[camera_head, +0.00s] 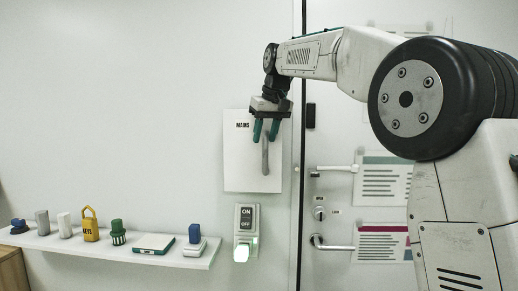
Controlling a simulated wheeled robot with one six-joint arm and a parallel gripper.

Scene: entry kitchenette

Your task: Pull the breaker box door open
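The breaker box door (237,167) is a white upright panel on the wall, marked MAINS at its upper left. It looks shut, flat against the wall. A grey vertical bar handle (265,160) runs down its right side. My gripper (265,139) comes down from above at the upper end of this handle. Its two teal fingers are apart, one on each side of the handle's top in this view. I see a gap between them and no clear contact with the handle. The gripper hides the door's upper right corner and the top of the handle.
Below the door are an ON/OFF switch plate (246,217) and a glowing green-white plug-in (242,250). A white shelf (190,262) at the lower left holds several small items, including a yellow padlock-shaped one (90,226). A white door with lever handles (335,168) stands at the right.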

